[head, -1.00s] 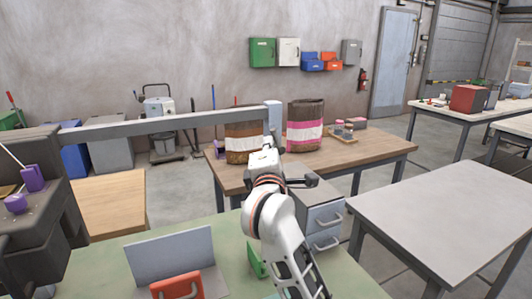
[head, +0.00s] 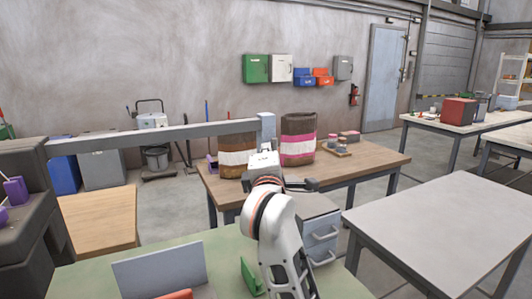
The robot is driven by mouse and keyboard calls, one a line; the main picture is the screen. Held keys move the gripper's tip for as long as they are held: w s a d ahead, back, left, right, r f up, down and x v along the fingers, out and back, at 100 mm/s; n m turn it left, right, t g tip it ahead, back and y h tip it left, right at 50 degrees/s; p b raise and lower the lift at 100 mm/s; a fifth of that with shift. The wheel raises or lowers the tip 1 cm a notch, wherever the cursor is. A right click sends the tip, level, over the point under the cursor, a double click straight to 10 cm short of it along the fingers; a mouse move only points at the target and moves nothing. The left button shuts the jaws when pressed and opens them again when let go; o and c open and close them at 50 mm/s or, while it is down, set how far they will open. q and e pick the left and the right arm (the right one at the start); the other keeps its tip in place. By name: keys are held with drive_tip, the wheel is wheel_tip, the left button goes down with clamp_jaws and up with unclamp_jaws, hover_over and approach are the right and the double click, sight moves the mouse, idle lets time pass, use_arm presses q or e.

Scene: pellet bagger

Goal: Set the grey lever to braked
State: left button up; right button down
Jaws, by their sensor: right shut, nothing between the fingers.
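I cannot make out a lever that is surely the grey one. A dark machine (head: 22,222) stands at the left edge, with a purple handle (head: 16,190) on it. A long grey bar (head: 150,137) runs from the machine to the right, toward my right gripper (head: 266,146). My right gripper is shut and empty, pointing away from me in the middle of the view. Its fingers are small and mostly hidden by its own wrist; I cannot tell whether it touches the bar. My left gripper is not in view.
Behind the gripper, a wooden table (head: 365,168) bears a brown-and-white sack (head: 237,158) and a pink-striped sack (head: 298,140). A green-topped bench (head: 95,280) with a grey panel (head: 160,270) lies in front. A bare grey table (head: 450,220) stands at right.

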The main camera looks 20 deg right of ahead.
wheel_tip(320, 180, up, 10)
idle(0.7)
drive_tip(key=shift+f, duration=0.1)
idle(0.3)
